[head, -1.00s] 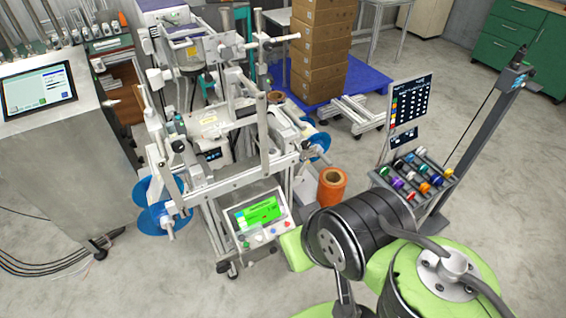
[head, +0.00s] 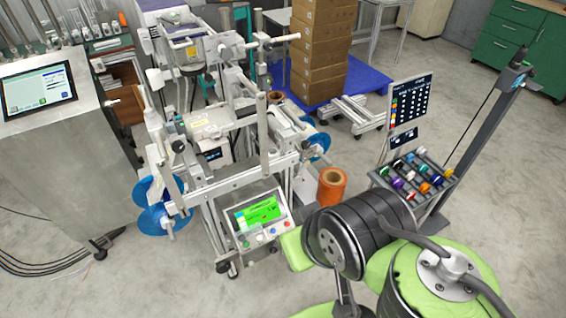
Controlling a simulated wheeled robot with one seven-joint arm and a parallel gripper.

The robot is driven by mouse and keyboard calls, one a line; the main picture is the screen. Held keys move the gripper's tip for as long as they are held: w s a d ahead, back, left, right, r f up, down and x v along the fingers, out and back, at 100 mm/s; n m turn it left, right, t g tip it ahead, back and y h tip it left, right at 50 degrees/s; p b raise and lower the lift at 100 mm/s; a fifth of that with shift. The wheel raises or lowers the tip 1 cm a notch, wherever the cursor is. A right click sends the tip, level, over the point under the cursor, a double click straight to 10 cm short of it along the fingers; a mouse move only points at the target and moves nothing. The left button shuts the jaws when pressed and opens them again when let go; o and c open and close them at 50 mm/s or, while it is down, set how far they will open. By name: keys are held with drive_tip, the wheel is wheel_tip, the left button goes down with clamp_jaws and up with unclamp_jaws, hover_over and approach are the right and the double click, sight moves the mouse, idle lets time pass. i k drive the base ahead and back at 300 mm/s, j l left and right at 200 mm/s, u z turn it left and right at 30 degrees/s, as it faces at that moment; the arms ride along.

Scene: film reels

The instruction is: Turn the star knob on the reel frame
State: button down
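The reel frame (head: 240,176) is a pale metal machine on castors, standing left of centre in the head view. It has uprights, crossbars, rollers and blue discs (head: 150,220) at its lower left. I cannot pick out the star knob for sure among its small parts. My arm shows at the lower right as black and green links, in front of the floor right of the frame. My gripper is not visible in the head view, so its position relative to the knob does not show.
A control box with a green screen (head: 259,213) is on the frame's front. An orange roll (head: 332,187) stands to its right. A rack of coloured spools (head: 415,174) is farther right. A steel cabinet with a screen (head: 38,92) is at left. Boxes (head: 321,52) are stacked behind.

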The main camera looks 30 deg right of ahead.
sight(305, 144)
drive_tip(key=i+l+u, duration=0.1)
drive_tip(key=l+u, duration=0.5)
drive_tip(key=u, duration=0.15)
drive_tip(key=i+l+u, duration=0.1)
drive_tip(key=l+u, duration=0.3)
